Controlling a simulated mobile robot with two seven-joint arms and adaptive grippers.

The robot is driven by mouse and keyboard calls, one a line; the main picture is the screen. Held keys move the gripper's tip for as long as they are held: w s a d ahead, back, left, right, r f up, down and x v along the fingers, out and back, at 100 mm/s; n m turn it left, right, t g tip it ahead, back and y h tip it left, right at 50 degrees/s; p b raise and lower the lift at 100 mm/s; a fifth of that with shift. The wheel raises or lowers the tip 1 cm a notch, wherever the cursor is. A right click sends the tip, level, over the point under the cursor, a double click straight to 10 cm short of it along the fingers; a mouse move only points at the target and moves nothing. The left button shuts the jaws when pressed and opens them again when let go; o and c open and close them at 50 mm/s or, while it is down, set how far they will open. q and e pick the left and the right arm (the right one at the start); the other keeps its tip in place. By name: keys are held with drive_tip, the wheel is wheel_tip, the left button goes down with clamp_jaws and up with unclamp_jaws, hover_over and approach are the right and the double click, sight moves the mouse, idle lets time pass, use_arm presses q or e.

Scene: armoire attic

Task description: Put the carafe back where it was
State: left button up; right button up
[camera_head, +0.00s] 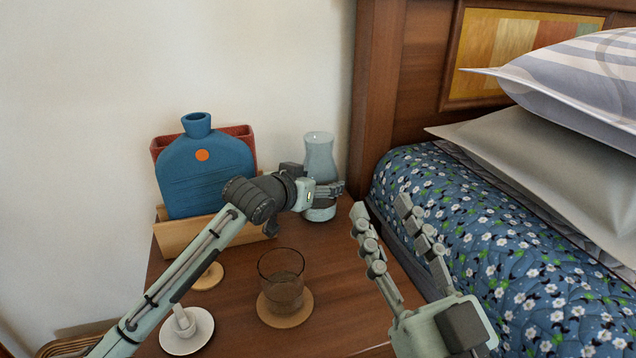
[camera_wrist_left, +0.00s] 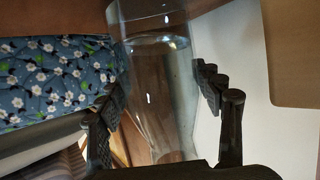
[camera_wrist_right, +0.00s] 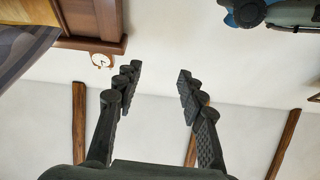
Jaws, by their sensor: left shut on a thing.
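The clear glass carafe (camera_head: 319,155) is upright at the back right of the wooden nightstand (camera_head: 340,290), near the bed. It holds some water, and its middle is partly hidden by my left gripper (camera_head: 330,190). That gripper is shut on the carafe from the left side. In the left wrist view the carafe (camera_wrist_left: 160,90) stands between the two fingers. I cannot tell whether its base touches the nightstand. My right gripper (camera_head: 381,205) is open and empty in front of the nightstand's right side. In the right wrist view nothing is between its fingers (camera_wrist_right: 158,75).
A drinking glass (camera_head: 281,275) stands on a cork coaster (camera_head: 285,315). A bare coaster (camera_head: 208,277) and a white dish (camera_head: 187,338) lie to the left. A blue bottle-shaped item (camera_head: 207,170) stands in a wooden holder (camera_head: 190,234). The bed (camera_head: 480,230) borders the right.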

use_arm(q)
drive_tip(key=shift+r, duration=0.1)
drive_tip(key=o, duration=1.6)
drive_tip(key=shift+f, duration=0.2)
drive_tip(key=shift+c, duration=0.2)
use_arm(e)
drive_tip(key=shift+f, duration=0.1)
use_arm(q)
drive_tip(key=shift+s+r, duration=0.1)
drive_tip(key=shift+r, duration=0.1)
drive_tip(key=s+a+r+t, duration=0.1)
drive_tip(key=s+a, duration=0.2)
drive_tip(key=s, duration=0.5)
drive_tip(key=s+a+r+n+t+p, duration=0.1)
drive_tip(key=s+a+t, duration=0.1)
drive_tip(key=s, duration=0.7)
drive_tip(key=s+a+r+t+p, duration=0.1)
drive_tip(key=s+a, duration=0.3)
drive_tip(key=s, duration=0.5)
drive_tip(key=shift+s+a+r+n+t+y, duration=0.15)
drive_tip(key=shift+a+r+n+t+y, duration=0.25)
drive_tip(key=shift+r+t, duration=0.15)
use_arm(e)
wheel_tip(320, 180, down, 8)
drive_tip(key=w+d+g+h, duration=0.2)
drive_tip(key=g, duration=0.2)
drive_tip(key=shift+h, duration=0.3)
